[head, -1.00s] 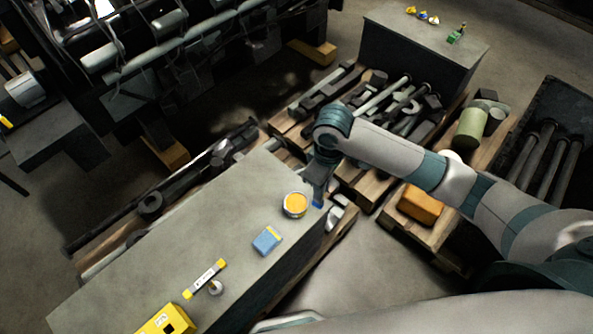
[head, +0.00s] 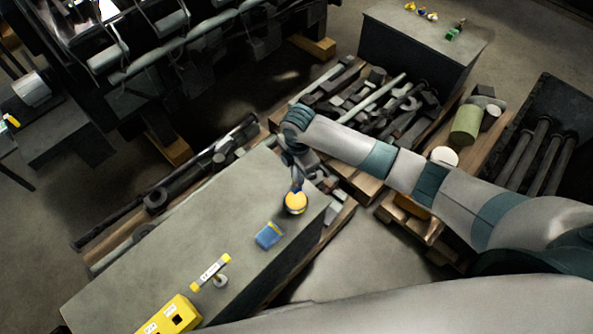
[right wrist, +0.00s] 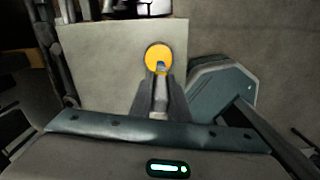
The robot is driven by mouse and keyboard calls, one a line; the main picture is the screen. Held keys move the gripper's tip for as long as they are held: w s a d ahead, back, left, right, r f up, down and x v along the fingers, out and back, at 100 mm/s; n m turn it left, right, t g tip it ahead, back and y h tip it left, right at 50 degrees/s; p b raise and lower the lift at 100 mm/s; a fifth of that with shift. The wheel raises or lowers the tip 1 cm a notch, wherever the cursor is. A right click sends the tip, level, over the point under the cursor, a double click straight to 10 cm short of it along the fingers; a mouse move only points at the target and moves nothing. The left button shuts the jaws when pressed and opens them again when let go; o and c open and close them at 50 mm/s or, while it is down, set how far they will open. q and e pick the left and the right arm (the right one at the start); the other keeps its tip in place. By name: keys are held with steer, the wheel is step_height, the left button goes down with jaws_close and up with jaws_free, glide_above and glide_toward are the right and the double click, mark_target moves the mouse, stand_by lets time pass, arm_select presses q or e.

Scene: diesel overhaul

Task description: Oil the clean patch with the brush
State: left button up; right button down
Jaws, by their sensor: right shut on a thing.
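My right gripper (head: 296,180) is shut on the brush (head: 297,189), of which only a small bluish part shows below the fingers. The round tin of yellow-orange oil (head: 295,204) stands on the grey bench top near its far right corner. The brush is right over the tin; I cannot tell whether its bristles touch the oil. In the right wrist view the fingers (right wrist: 159,92) hold the brush, its end (right wrist: 160,67) overlapping the yellow oil (right wrist: 157,54). I cannot make out the clean patch. My left gripper is not in view.
On the bench top (head: 200,225) are a blue and yellow block (head: 268,235), a white bar with yellow ends (head: 210,272) and a yellow box (head: 172,316). Pallets of metal parts (head: 375,105) lie behind. The bench's left half is clear.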

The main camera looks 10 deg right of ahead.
steer(key=shift+w+a+f+n, duration=0.1)
steer(key=shift+w+n, duration=0.1)
steer(key=shift+n, duration=0.3)
steer(key=shift+f, duration=0.1)
step_height(320, 180, down, 6)
steer(key=b, duration=0.5)
steer(key=shift+b, duration=0.4)
steer(key=shift+f, duration=0.4)
stand_by(1.2)
steer(key=shift+s, duration=0.1)
stand_by(2.2)
steer(key=shift+r+p, duration=3.5)
steer(key=shift+p, duration=0.2)
